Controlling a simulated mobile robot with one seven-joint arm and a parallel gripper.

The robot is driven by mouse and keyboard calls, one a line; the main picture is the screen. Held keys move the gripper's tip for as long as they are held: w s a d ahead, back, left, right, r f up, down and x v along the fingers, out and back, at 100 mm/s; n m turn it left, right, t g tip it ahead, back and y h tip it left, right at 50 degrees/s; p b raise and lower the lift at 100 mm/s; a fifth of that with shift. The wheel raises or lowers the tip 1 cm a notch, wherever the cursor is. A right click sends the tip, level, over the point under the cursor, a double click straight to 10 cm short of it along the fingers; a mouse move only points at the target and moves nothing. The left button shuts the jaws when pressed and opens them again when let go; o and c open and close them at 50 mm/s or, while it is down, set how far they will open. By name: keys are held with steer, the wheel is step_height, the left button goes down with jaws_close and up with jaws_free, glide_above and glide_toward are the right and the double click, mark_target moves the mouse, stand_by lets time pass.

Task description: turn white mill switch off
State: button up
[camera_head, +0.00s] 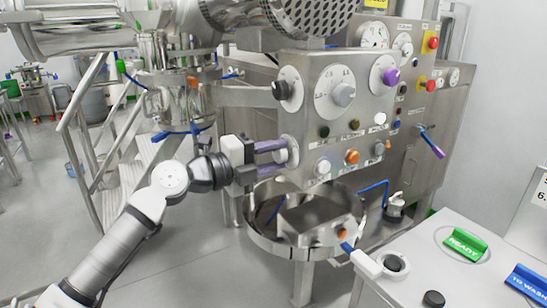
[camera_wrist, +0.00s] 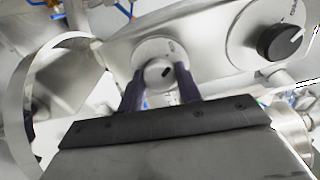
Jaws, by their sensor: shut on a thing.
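The white mill switch (camera_head: 281,156) is a pale round knob on a round white plate, low on the left edge of the steel control panel (camera_head: 312,110). In the wrist view the switch (camera_wrist: 158,73) has a short dark mark on its face, slanting. My gripper (camera_head: 275,151) reaches it from the left. Its two dark purple fingers (camera_wrist: 159,83) are on either side of the knob and shut on it. Fingertip contact is partly hidden. Lettering on the plate is too small to read.
Several coloured buttons, including an orange one (camera_head: 352,157), are nearby. A round steel bowl (camera_head: 262,236) stands below. A grey cart top (camera_head: 450,285) is at lower right.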

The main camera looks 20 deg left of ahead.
steer(key=shift+n, duration=0.6)
steer(key=o, duration=1)
steer(key=b+v, duration=0.3)
steer(key=v, duration=1.1)
steer(key=shift+w, duration=0.1)
